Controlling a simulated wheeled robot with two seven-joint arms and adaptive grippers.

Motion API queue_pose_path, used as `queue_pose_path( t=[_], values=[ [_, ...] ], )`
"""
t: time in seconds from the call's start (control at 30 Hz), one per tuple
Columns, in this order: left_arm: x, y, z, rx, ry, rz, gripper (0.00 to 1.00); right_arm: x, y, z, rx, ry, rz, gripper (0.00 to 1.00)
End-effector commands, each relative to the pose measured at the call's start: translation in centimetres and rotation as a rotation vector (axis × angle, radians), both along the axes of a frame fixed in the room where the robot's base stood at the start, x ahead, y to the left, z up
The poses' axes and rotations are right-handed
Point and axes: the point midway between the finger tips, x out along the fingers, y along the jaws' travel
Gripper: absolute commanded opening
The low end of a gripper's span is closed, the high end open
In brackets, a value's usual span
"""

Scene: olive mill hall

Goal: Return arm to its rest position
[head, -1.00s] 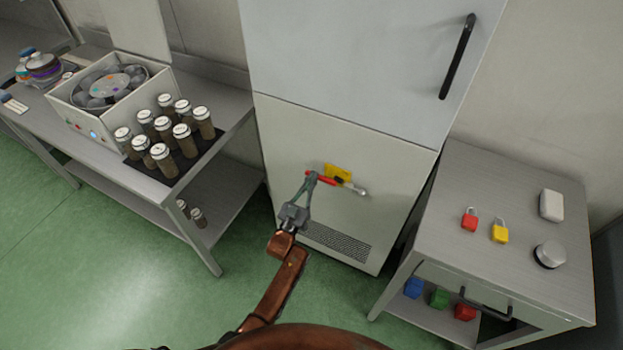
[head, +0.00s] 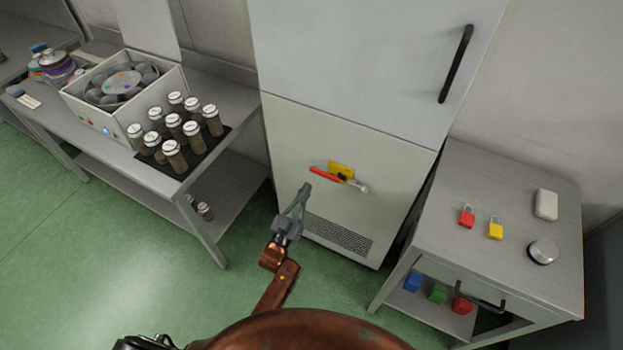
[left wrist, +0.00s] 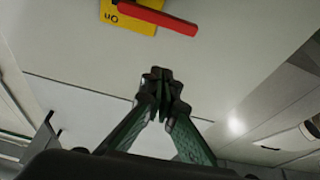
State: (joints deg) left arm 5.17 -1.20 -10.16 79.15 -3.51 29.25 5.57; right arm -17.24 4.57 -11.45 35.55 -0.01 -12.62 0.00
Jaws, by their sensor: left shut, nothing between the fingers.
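My left gripper (head: 305,189) is shut and empty in the head view, in front of the lower panel of the tall cabinet (head: 345,150). It is below and left of a red-handled switch (head: 326,175) on a yellow plate (head: 341,170), and apart from it. In the left wrist view the closed fingertips (left wrist: 161,88) point toward the panel, with the red handle (left wrist: 152,16) and yellow plate (left wrist: 124,22) beyond them at the top. My right gripper cannot be made out in these frames.
A steel bench (head: 232,105) at left carries an open-lidded machine (head: 90,122) and several capped jars (head: 173,130). At right, a steel cabinet (head: 500,180) holds a red padlock (head: 466,216), a yellow padlock (head: 496,229) and a round knob (head: 542,250). Green floor (head: 110,250) is open at lower left.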

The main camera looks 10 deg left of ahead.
Motion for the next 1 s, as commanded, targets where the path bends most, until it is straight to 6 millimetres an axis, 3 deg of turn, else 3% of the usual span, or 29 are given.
queue_pose_path(
  t=[0.2,0.77,0.87,0.97,1.0],
  values=[
    [-1.1,0.3,-0.4,0.0,-0.001,0.0,0.0,0.0,-0.2,0.1,-0.002,0.0,0.001,0.4],
    [-1.2,0.4,-0.6,0.002,0.005,0.002,0.0,0.1,-0.1,0.1,-0.001,0.0,0.001,0.4],
    [-1.4,0.6,-2.7,0.012,0.049,0.006,0.0,0.1,-0.1,0.1,-0.001,0.0,0.001,0.4],
    [-2.3,1.2,-7.4,0.037,0.149,0.013,0.0,0.1,-0.1,0.1,-0.001,-0.001,0.001,0.4],
    [-2.9,1.6,-10.0,0.05,0.203,0.018,0.0,0.1,-0.1,0.1,-0.001,-0.001,0.001,0.4]
  ],
)
